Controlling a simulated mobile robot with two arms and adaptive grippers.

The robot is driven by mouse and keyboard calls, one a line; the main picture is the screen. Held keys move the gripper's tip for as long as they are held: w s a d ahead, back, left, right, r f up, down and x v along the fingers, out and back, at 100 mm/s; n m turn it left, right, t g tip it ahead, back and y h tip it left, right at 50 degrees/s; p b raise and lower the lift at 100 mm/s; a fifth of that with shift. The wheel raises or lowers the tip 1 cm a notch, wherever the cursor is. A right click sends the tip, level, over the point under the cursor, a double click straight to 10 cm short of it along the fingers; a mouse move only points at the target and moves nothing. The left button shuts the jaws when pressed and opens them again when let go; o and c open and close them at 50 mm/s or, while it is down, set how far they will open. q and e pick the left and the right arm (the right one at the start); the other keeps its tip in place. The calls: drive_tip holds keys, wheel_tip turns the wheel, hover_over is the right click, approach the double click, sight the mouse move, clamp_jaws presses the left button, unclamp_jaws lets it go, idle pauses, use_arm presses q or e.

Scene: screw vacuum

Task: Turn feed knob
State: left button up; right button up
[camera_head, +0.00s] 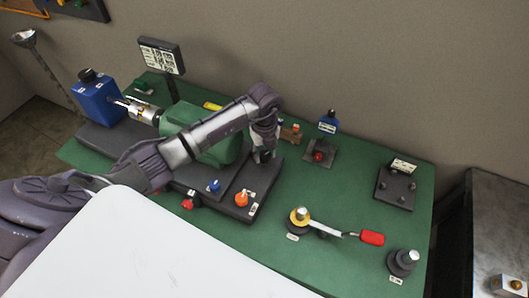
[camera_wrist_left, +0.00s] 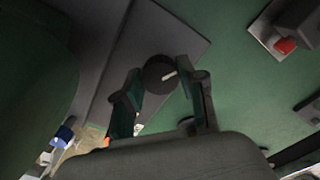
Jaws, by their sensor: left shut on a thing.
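A dark round knob (camera_wrist_left: 158,74) with a white pointer line sits on the grey base plate in the left wrist view. My left gripper (camera_wrist_left: 163,82) has one finger on each side of it and is shut on it. In the head view the left gripper (camera_head: 262,155) points down at the plate's far right end, beside the green cylinder (camera_head: 207,135), and mostly hides this knob. A blue knob (camera_head: 214,186) and an orange knob (camera_head: 242,199) stand nearer on the same plate. I cannot read which label says feed. My right gripper is not in view.
A red button box (camera_head: 318,155) and a blue bottle (camera_head: 328,122) stand to the right. A blue container (camera_head: 98,100) stands at the left.

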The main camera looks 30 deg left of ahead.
sight(265, 154)
use_arm(q)
drive_tip(key=m+b, duration=0.3)
drive_tip(key=m, duration=0.1)
drive_tip(key=shift+w+f+m, duration=0.1)
drive_tip(key=shift+m, duration=0.2)
drive_tip(key=m+b, duration=0.3)
drive_tip(key=m, duration=0.1)
drive_tip(key=shift+b, duration=0.3)
drive_tip(key=m+b, duration=0.4)
drive_tip(key=m, duration=0.1)
drive_tip(key=shift+m, duration=0.4)
drive_tip(key=shift+d+m+b, duration=0.1)
drive_tip(key=shift+m+b, duration=1.45)
drive_tip(key=shift+m, duration=0.35)
drive_tip(key=shift+r, duration=0.2)
drive_tip(key=o, duration=1.1)
drive_tip(key=shift+o, duration=0.2)
wheel_tip(265, 154, up, 12)
